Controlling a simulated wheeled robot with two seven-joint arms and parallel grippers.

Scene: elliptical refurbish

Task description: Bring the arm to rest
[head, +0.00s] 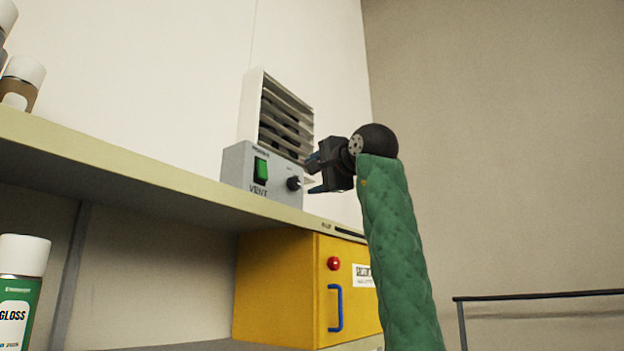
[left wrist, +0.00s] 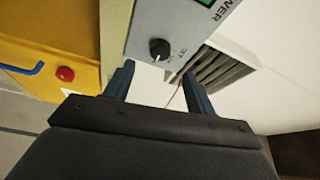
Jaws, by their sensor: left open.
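My left arm in a green quilted sleeve (head: 398,255) rises from the bottom of the head view and bends left at the top. Its dark left gripper (head: 312,175) is open and empty, its fingers pointing left toward the grey vent control box (head: 236,165). In the left wrist view the two blue-grey fingers of the gripper (left wrist: 158,72) are apart, with nothing between them. The box's black knob (left wrist: 159,49) lies just beyond the fingertips; I see no clear contact. The box also has a green switch (head: 261,170). My right gripper is not in view.
The box stands on a shelf (head: 150,178) below a slatted wall vent (head: 285,118). Under the shelf is a yellow cabinet (head: 275,290) with a red button (head: 334,263) and a blue handle (head: 337,308). Spray cans stand at left. A dark rail (head: 540,295) is at lower right.

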